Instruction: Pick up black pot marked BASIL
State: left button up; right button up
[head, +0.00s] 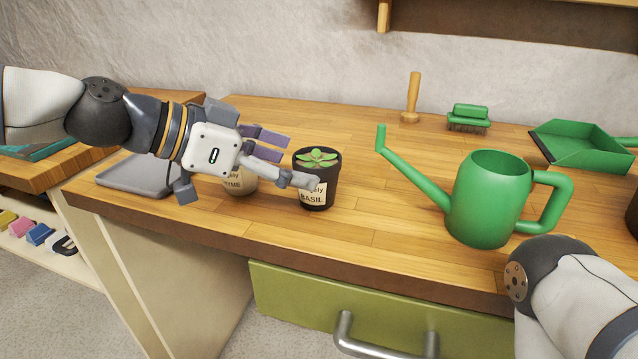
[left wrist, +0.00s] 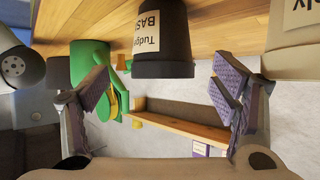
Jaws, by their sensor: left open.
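The black pot marked BASIL (head: 328,180) stands upright on the wooden bench and holds a small green plant. My left gripper (head: 287,162) is open at the pot's left side, with one finger overlapping the pot's front in the head view. In the left wrist view, which is upside down, the black pot (left wrist: 163,42) lies ahead, between the two spread fingers (left wrist: 162,88). I cannot tell whether a finger touches it. My right arm enters at the lower right of the head view, but its gripper is not visible.
A green watering can (head: 490,200) stands to the right. A wooden dibber (head: 411,100), green brush (head: 468,117) and green dustpan (head: 580,145) are farther back. Bench behind the pot is clear.

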aim_at(308, 160)
pick_arm(q)
jog(key=x, duration=0.2)
jog(key=r+x, duration=0.1)
jog(key=x, duration=0.2)
jog(key=shift+w+d+f, duration=0.1)
jog(key=shift+w+d, duration=0.05)
jog(key=shift+w, duration=0.1)
jog(key=c, duration=1.5)
